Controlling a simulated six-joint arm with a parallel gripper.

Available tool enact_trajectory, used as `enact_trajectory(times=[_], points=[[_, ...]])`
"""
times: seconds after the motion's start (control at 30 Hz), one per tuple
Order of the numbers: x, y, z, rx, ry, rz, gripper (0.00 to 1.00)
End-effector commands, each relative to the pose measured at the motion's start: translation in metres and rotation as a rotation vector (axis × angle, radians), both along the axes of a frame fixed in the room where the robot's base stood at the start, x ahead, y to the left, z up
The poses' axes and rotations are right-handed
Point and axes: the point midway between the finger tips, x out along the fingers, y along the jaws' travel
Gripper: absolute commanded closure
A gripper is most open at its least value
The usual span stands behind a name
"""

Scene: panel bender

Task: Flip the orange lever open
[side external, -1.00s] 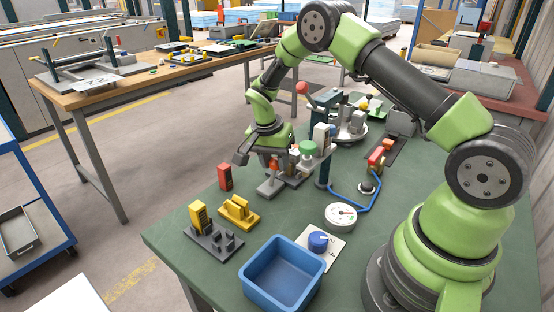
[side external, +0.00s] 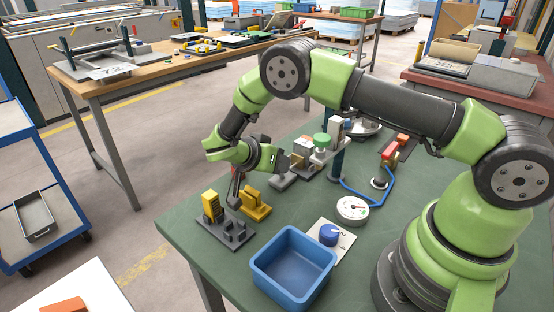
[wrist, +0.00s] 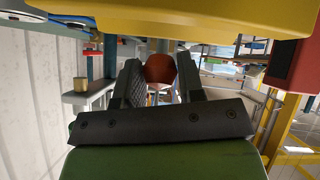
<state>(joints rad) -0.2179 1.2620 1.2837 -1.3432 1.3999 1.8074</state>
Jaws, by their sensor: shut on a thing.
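My gripper (side external: 283,163) is low over the green bench in the side view, with the wrist tilted almost flat and its dark jaws towards the right. In the wrist view the jaws (wrist: 160,78) are shut on the orange lever (wrist: 162,66), which shows as an orange-brown piece between the two fingers. In the side view the lever is hidden by the jaws and wrist. A grey base (side external: 283,182) sits on the bench just below the jaws. How far the lever is turned cannot be read.
Yellow parts (side external: 256,207) and a grey fixture (side external: 226,233) stand close below the wrist. The blue bin (side external: 292,270), blue knob (side external: 329,233) and dial (side external: 352,209) are nearer the front. A green-topped post device (side external: 322,141) stands to the right.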

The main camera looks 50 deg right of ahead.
Motion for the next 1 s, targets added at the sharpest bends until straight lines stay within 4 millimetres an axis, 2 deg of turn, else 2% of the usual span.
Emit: enact_trajectory(times=[0.6, 0.63, 0.7, 1.0], points=[[0.0002, 0.0027, -0.0011, -0.037, -0.001, 0.0, 1.0], [0.0002, 0.0027, -0.0011, -0.037, -0.001, 0.0, 0.58], [0.0002, 0.0027, -0.0012, -0.037, 0.0, 0.001, 0.42], [0.0002, 0.0034, -0.0005, -0.037, 0.001, 0.0, 0.4]])
